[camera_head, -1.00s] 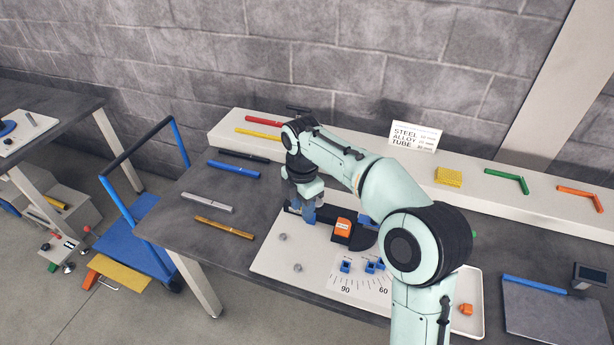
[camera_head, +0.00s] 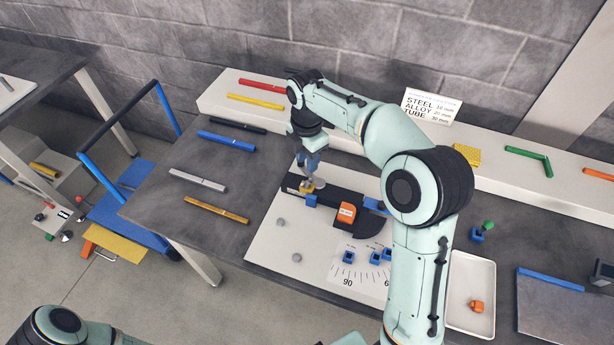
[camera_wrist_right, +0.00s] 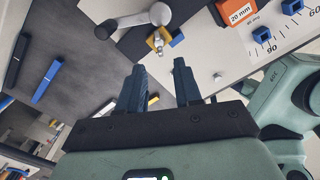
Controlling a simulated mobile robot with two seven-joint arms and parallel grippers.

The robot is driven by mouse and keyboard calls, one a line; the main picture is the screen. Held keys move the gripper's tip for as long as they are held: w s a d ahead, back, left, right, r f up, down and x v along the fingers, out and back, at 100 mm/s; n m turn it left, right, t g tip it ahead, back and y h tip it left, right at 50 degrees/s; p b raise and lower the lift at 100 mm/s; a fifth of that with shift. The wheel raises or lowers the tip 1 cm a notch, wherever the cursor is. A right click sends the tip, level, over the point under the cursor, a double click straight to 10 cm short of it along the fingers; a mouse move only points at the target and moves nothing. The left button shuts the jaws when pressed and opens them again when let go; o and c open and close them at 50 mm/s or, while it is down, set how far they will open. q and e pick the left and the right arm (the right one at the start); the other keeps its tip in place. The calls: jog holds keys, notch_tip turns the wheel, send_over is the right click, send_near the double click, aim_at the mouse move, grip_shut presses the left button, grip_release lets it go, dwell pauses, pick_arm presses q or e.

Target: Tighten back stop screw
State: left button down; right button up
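A silver screw lever with a round hub (camera_head: 318,183) stands at the left end of the black bar (camera_head: 347,194). Beside it are a small brass-coloured part (camera_head: 305,187) and a blue block (camera_head: 311,200). In the right wrist view, the lever (camera_wrist_right: 130,20) and brass part (camera_wrist_right: 155,40) lie beyond the fingertips. My right gripper (camera_head: 310,168) is just above the lever in the head view. Its two fingers (camera_wrist_right: 160,68) are apart, with nothing gripped between them. Whether a finger touches the lever cannot be told. My left gripper is out of view; only part of that arm shows.
An orange block (camera_head: 346,213) marked 20 mm sits by the bar. Blue blocks (camera_head: 348,257) stand near the angle scale on the white board (camera_head: 270,235). A white tray (camera_head: 472,265) holds an orange piece. Coloured tubes (camera_head: 227,141) lie on the bench to the left.

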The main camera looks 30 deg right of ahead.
aim_at(307, 180)
notch_tip(307, 180, down, 8)
jog(key=shift+w+r+b, duration=0.1)
jog(key=shift+b, duration=0.3)
grip_shut()
